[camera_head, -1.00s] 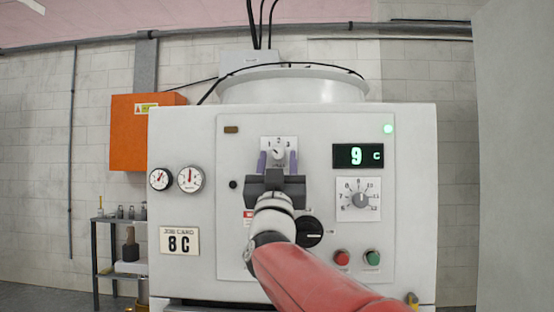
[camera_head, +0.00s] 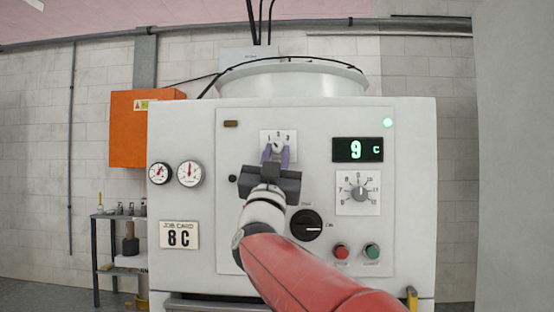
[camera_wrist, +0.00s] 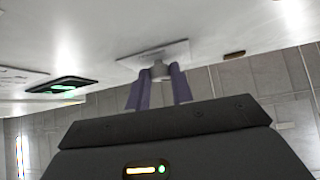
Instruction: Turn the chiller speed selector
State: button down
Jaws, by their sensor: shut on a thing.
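The chiller speed selector is a small pale knob (camera_head: 277,147) on a white plate (camera_head: 292,137) marked 1, 2, 3, in the upper middle of the white machine panel. In the wrist view the knob (camera_wrist: 160,71) stands out from its plate (camera_wrist: 175,51) between two purple fingers. My gripper (camera_head: 276,155) reaches it from below, its fingers shut on the knob's sides; it also shows in the wrist view (camera_wrist: 160,85). The fingers partly hide the knob, and I cannot read its setting clearly.
A green display (camera_head: 358,150) reads 9 C. Below it is a grey numbered dial (camera_head: 359,194). A black rotary switch (camera_head: 306,225), a red button (camera_head: 341,251) and a green button (camera_head: 372,252) sit lower right. A job card (camera_head: 179,235) reads 8 C.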

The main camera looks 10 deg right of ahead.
jog(key=m+g+h, duration=0.1)
jog(key=m+h, duration=0.1)
jog(key=m, duration=0.1)
jog(key=m+g+h, duration=0.3)
jog(key=m+g, duration=0.1)
jog(key=m, duration=0.1)
jog(key=shift+w+a+r+m+h, duration=0.15)
jog(key=shift+a+m+h, duration=0.15)
jog(key=shift+a+h, duration=0.1)
jog(key=shift+a+r+m+g+h+p, duration=0.1)
jog(key=shift+m+g+h+p, duration=0.35)
jog(key=shift+m+g, duration=0.8)
jog(key=shift+a+m+g+h+p, duration=0.1)
jog(key=shift+m+g+h+p, duration=0.35)
jog(key=shift+m+g, duration=0.8)
jog(key=shift+m, duration=0.5)
jog(key=c, duration=1.2)
grip_release()
jog(key=b+v, duration=0.1)
jog(key=v, duration=0.6)
jog(key=shift+a+f+b, duration=0.2)
jog(key=shift+f+b, duration=0.05)
jog(key=shift+b, duration=0.15)
